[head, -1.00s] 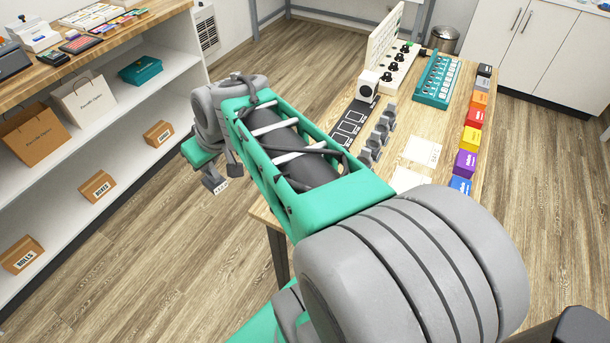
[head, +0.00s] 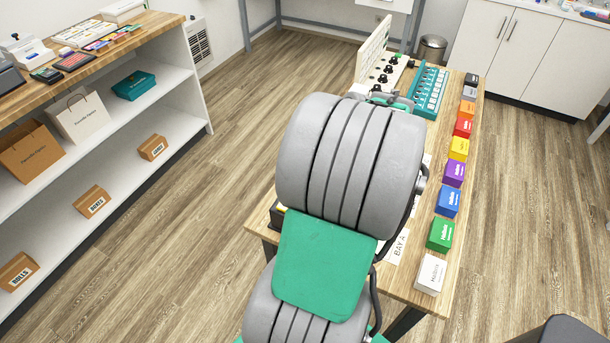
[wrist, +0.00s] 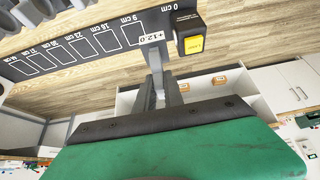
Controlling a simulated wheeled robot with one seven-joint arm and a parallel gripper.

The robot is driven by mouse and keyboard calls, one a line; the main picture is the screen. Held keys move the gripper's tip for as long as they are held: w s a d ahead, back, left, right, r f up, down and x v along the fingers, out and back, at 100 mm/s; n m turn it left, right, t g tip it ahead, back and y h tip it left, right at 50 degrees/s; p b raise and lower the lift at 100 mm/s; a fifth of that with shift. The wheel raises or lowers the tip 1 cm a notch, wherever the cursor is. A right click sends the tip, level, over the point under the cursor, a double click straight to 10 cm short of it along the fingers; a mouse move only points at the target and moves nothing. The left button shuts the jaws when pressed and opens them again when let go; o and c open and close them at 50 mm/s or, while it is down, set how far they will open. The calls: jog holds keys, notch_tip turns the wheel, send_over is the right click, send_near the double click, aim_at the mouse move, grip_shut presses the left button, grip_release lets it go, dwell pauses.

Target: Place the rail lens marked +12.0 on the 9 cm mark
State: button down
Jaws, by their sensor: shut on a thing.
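The lens marked +12.0 (wrist: 152,38) shows its white label in the wrist view. My gripper (wrist: 158,75) is shut on it; the fingers hide much of the lens body. The dark rail strip (wrist: 118,48) carries printed cm marks and white outlined boxes. The label appears beside the 9 cm mark (wrist: 131,19), between its box and the 0 cm end. I cannot tell whether the lens touches the strip or is above it. In the head view my arm hides the gripper, the lens and most of the strip.
A black block with a yellow face (wrist: 191,38) stands at the strip's 0 cm end, close to the lens. Grey lens holders (wrist: 36,10) stand beyond the strip. Coloured boxes (head: 448,203) line the table's right edge. A teal rack (head: 430,90) stands at the back.

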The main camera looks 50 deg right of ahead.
jog(key=shift+w+d+f+p, duration=0.2)
jog(key=shift+w+d+f, duration=0.45)
jog(key=shift+f, duration=0.85)
jog(key=shift+w+d+f+p, duration=0.25)
jog(key=shift+w+d+f, duration=0.35)
jog(key=shift+f, duration=0.95)
jog(key=shift+w+d+f+p, duration=0.2)
jog(key=shift+w+d+f, duration=0.45)
jog(key=shift+f, duration=0.85)
jog(key=shift+f, duration=0.1)
jog(key=c, duration=1.5)
grip_release()
jog(key=shift+o, duration=0.2)
